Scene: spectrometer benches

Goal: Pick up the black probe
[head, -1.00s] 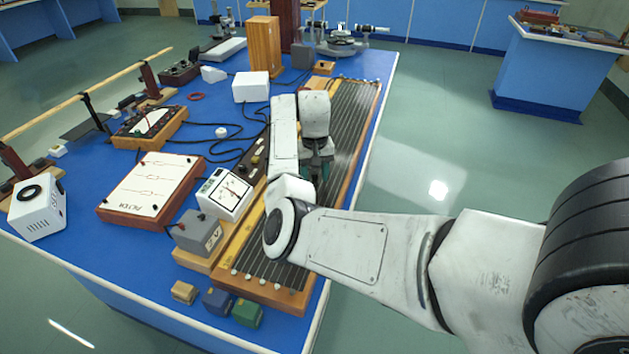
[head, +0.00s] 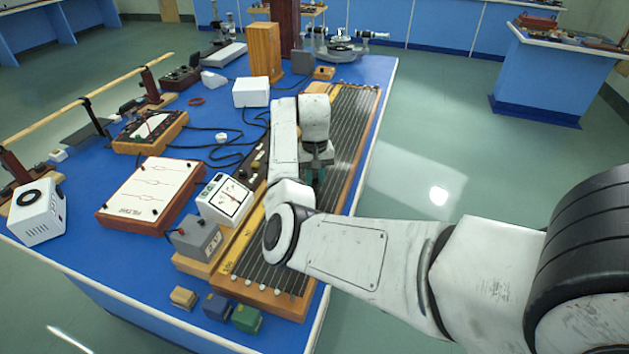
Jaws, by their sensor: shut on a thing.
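My gripper (head: 318,172) is low over the ridged, wire-strung board (head: 345,125) on the blue bench, beyond my forearm. Its dark greenish fingers are partly hidden by my arm links. It is shut on a thin thing, which I take to be the black probe. The probe itself is mostly hidden by the fingers and arm, and I cannot make out its outline. I cannot tell whether it touches the board.
Left of the board stand a white meter (head: 224,199), a grey box (head: 196,237) and a red-brown panel (head: 150,193). Black cables (head: 225,152) lie behind them. Small blocks sit at the front edge. A tall wooden box (head: 265,52) stands behind.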

